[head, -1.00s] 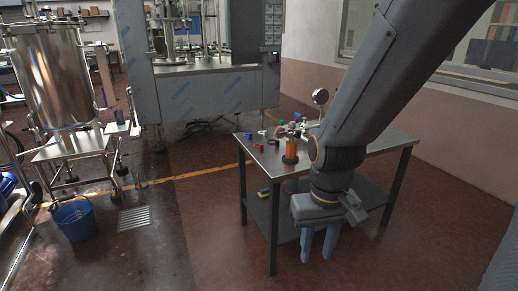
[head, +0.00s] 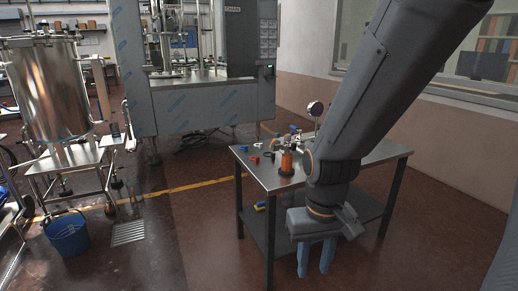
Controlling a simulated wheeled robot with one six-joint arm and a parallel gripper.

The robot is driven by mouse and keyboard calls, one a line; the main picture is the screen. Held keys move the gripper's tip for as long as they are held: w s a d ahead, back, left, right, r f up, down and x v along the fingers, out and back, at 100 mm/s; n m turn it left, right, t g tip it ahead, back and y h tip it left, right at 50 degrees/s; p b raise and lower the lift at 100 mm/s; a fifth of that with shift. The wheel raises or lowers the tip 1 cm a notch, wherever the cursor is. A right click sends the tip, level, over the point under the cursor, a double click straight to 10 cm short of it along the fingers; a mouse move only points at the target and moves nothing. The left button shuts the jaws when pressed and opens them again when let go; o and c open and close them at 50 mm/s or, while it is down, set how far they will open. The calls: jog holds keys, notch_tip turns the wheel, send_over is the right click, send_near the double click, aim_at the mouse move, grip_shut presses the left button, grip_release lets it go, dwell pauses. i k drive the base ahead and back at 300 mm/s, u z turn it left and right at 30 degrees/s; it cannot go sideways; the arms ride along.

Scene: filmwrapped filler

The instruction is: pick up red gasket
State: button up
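A small red item (head: 254,159), which may be the red gasket, lies on the steel-topped table (head: 347,174) near its left edge. It is too small to make out its shape. My gripper (head: 315,260) hangs in front of the table, below the level of its top, pointing down. Its two blue fingers are apart with nothing between them. The gripper is well to the right of the red item and nearer to me. My arm hides part of the tabletop.
Near the red item are a dark ring (head: 268,157), small blue pieces (head: 243,148) and an orange cylinder (head: 287,162). A round gauge (head: 315,108) stands farther back. A blue bucket (head: 67,235) stands on the floor at left.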

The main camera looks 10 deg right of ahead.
aim_at(257, 160)
jog(key=u, duration=0.5)
jog(key=i, duration=0.75)
jog(key=u, duration=0.4)
jog(key=i, duration=0.7)
jog(key=z, duration=0.75)
jog(key=i, duration=0.8)
jog(key=z, duration=0.8)
